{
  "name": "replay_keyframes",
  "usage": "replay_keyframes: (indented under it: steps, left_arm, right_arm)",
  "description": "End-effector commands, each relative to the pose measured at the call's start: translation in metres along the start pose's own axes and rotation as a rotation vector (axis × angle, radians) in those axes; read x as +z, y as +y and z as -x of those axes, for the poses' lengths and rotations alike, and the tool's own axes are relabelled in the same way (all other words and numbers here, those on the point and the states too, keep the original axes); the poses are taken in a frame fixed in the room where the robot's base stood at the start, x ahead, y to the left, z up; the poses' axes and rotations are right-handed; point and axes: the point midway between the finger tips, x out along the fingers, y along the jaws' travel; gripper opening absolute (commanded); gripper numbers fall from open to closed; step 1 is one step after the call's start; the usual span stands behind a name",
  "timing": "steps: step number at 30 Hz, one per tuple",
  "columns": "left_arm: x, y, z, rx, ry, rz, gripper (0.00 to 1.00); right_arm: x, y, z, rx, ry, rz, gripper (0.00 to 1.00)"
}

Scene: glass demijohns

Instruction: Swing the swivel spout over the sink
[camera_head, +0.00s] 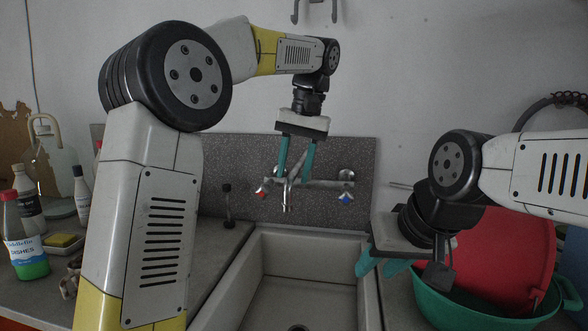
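The wall tap has a metal swivel spout (287,204), with a red-marked handle (262,189) on its left and a blue-marked handle (346,194) on its right. The spout's tip shows just above the back rim of the white sink (318,241). My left gripper (294,178) points down at the tap with its teal fingers apart. Metal of the tap shows between the fingertips; I cannot tell whether they touch it. My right gripper (379,268) is low at the sink's right side, its teal fingers apart, with nothing seen between them.
A green basin (450,308) with a red item (505,258) stands right of the sink, close to my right gripper. On the left counter are a dish-soap bottle (24,245), other bottles and a yellow sponge (62,240). A small dark upright object (228,206) stands left of the tap.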

Motion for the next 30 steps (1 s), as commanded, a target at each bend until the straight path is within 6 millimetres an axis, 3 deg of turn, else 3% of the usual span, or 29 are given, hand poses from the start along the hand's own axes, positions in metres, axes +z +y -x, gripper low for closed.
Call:
replay_keyframes:
  steps: [8, 21, 30]
  left_arm:
    - [-0.001, 0.000, 0.010, 0.001, 0.002, 0.000, 0.40]
    - [-0.001, 0.001, 0.070, 0.000, 0.002, 0.000, 0.40]
    - [0.000, 0.000, 0.078, 0.000, 0.000, 0.000, 0.40]
  right_arm:
    - [0.000, 0.000, 0.000, 0.000, 0.000, 0.000, 0.36]
    - [0.000, 0.000, 0.000, 0.000, 0.000, 0.000, 0.36]
    - [0.000, 0.000, 0.000, 0.000, 0.000, 0.000, 0.36]
